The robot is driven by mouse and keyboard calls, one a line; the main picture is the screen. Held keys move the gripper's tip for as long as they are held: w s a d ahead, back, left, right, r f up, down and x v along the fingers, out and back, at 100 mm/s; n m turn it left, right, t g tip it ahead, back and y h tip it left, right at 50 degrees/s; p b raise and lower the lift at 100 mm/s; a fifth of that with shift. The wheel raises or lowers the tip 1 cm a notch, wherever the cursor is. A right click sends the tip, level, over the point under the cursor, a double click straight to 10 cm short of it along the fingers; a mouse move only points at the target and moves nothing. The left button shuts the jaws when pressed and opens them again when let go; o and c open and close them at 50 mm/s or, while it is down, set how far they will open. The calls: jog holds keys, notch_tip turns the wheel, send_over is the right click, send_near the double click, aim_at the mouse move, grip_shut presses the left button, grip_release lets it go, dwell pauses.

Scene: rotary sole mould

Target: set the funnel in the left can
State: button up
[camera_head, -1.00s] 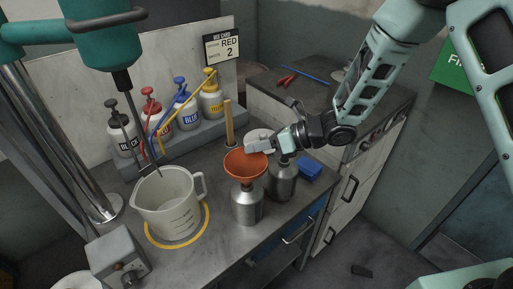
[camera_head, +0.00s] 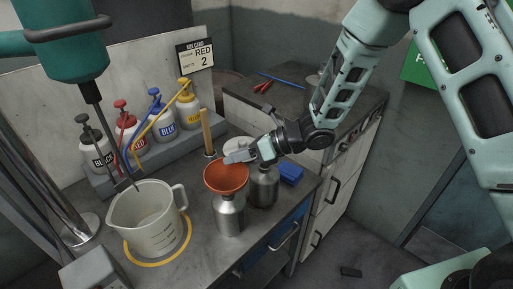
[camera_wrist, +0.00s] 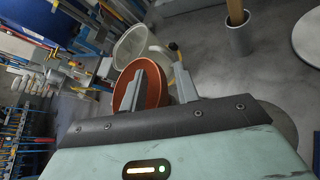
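The orange funnel (camera_head: 226,178) stands mouth up over the left can (camera_head: 229,217), a silver metal can. Its spout is hidden and appears to be in the can's neck. The right can (camera_head: 264,188) is beside it, partly behind. My gripper (camera_head: 239,157) is at the funnel's far right rim. In the wrist view my gripper (camera_wrist: 160,80) has its two fingers apart. One finger overlaps the funnel's (camera_wrist: 155,88) bowl and the other is outside the rim, with rim between them. Whether either finger touches it I cannot tell.
A white measuring jug (camera_head: 148,222) stands on a yellow ring left of the cans. Several colour bottles (camera_head: 160,120) line the back rack. A wooden-handled tool stands in a holder (camera_head: 209,150) behind the funnel. A blue block (camera_head: 291,173) lies right of the cans.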

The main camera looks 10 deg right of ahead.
jog(key=b+v, duration=0.4)
jog(key=v, duration=1.3)
jog(key=shift+b, duration=0.4)
jog(key=shift+a+r, duration=0.1)
jog(key=w+a+r+m+t+h, duration=0.1)
jog(key=a+m+t+h, duration=0.5)
jog(key=m, duration=1.3)
jog(key=s+f+m+g+h, duration=0.3)
jog(key=s+m+g+h, duration=0.3)
jog(key=s+m, duration=1.3)
jog(key=s+g, duration=0.2)
jog(key=s, duration=0.5)
jog(key=shift+a+g, duration=0.25)
jog(key=shift+g, duration=0.15)
